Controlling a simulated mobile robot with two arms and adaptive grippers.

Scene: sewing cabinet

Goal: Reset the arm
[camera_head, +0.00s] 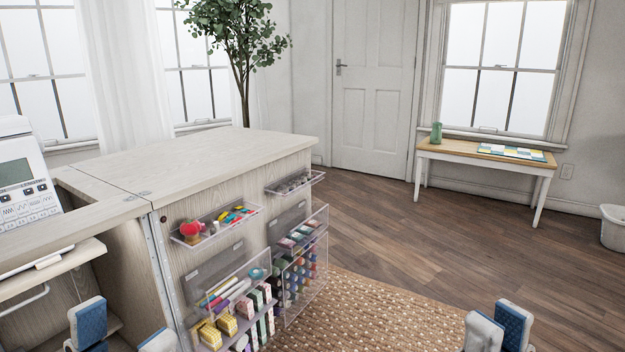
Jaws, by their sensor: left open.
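My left gripper (122,334) is at the bottom left, low in front of the sewing cabinet (245,150). Its two blue-padded fingers stand well apart with nothing between them. My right gripper (499,328) is at the bottom right, over or in front of the woven rug's right side. Its fingers stand apart, one partly in front of the other, and nothing shows between them. The lower parts of both grippers are cut off by the frame edge.
Clear bins (235,290) with sewing supplies stick out from the cabinet's side. A sewing machine (22,180) stands at the left. A woven rug (380,315) lies between the grippers. Wood floor (420,240) is clear towards a small table (480,158) and a white bin (613,228).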

